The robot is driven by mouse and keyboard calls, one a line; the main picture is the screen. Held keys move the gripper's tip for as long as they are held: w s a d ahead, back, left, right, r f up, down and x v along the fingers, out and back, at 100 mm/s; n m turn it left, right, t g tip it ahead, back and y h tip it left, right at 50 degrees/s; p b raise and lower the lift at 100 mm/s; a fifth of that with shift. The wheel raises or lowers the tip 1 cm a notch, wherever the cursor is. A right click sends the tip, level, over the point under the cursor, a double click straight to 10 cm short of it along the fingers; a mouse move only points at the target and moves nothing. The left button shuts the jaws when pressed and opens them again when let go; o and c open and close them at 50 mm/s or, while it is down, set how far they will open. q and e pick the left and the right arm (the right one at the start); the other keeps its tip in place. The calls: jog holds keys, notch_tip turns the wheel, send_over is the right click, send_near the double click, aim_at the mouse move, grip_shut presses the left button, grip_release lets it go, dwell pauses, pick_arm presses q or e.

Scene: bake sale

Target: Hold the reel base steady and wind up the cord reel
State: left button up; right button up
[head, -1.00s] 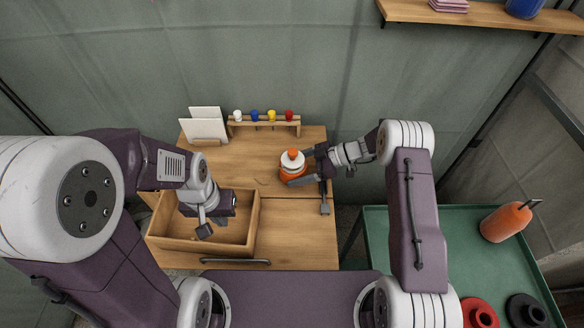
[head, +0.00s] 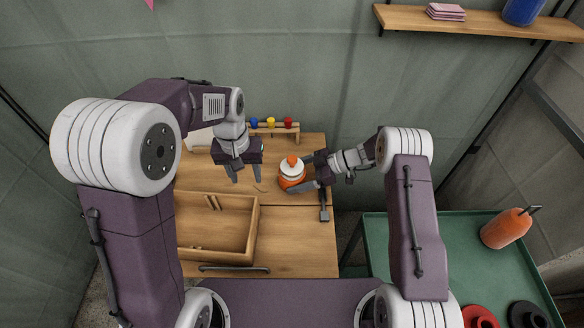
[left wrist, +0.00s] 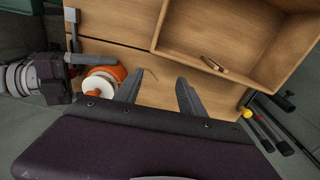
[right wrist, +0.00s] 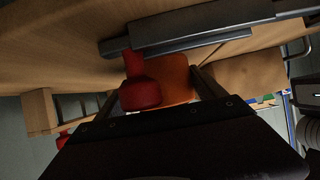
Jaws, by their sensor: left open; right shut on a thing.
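The cord reel (head: 291,177) stands on the wooden desk, an orange body with a white top and an orange knob. It also shows in the left wrist view (left wrist: 102,76). My right gripper (head: 299,174) is shut on the reel from the right, its fingers on either side of the orange body. In the right wrist view, orange shows between the fingers, partly behind a red knob-shaped piece (right wrist: 142,88). A thin cord end (head: 261,186) lies on the desk left of the reel. My left gripper (head: 246,175) is open and empty, fingers pointing down, close to the cord end.
An open drawer (head: 216,259) with small wooden pieces is at the front left of the desk. A rack with coloured pieces (head: 271,123) stands at the back. A green table (head: 450,250) at right holds an orange cylinder (head: 507,228) and red and black discs.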

pick_arm(q)
jog(key=w+d+r, duration=0.3)
jog(key=w+d, duration=0.2)
notch_tip(320, 180, up, 3)
send_over(292, 158)
jog(key=shift+s+a+f+g, duration=0.2)
jog(key=shift+a+g, duration=0.1)
jog(key=shift+g, duration=0.1)
jog(key=shift+w+d+r, duration=0.1)
jog(key=shift+d+r, duration=0.1)
jog(key=shift+d, duration=0.1)
jog(key=shift+f, duration=4.5)
jog(key=c, duration=0.9)
jog(key=m, duration=0.6)
jog(key=shift+m, duration=0.3)
jog(key=m, duration=0.5)
jog(key=shift+m, duration=0.3)
